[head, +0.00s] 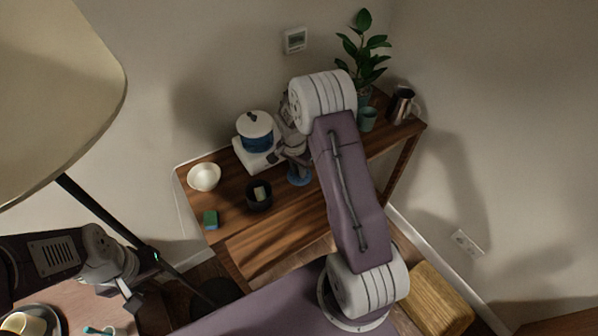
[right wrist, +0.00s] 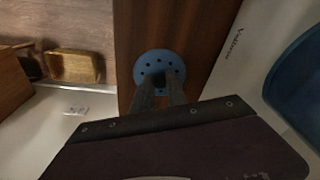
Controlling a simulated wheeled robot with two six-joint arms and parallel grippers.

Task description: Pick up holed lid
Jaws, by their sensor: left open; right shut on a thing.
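The holed lid (right wrist: 150,62) is a round blue disc with several small dark holes and a dark knob. In the head view the lid (head: 299,179) shows as a small blue disc near the front of the wooden side table. My right gripper (right wrist: 161,86) is shut on the lid's knob; in the head view the gripper (head: 297,168) is partly hidden by its own arm. I cannot tell whether the lid touches the tabletop. My left gripper (head: 146,280) is open and empty at the lower left, away from the lid.
The wooden table (head: 232,170) also bears a white bowl (head: 204,177), a green sponge (head: 210,220), a dark cup (head: 259,195), a blue pot with white lid (head: 255,133) on a white appliance, a plant (head: 366,55) and a metal jug (head: 401,104). A lampshade (head: 50,80) fills the upper left.

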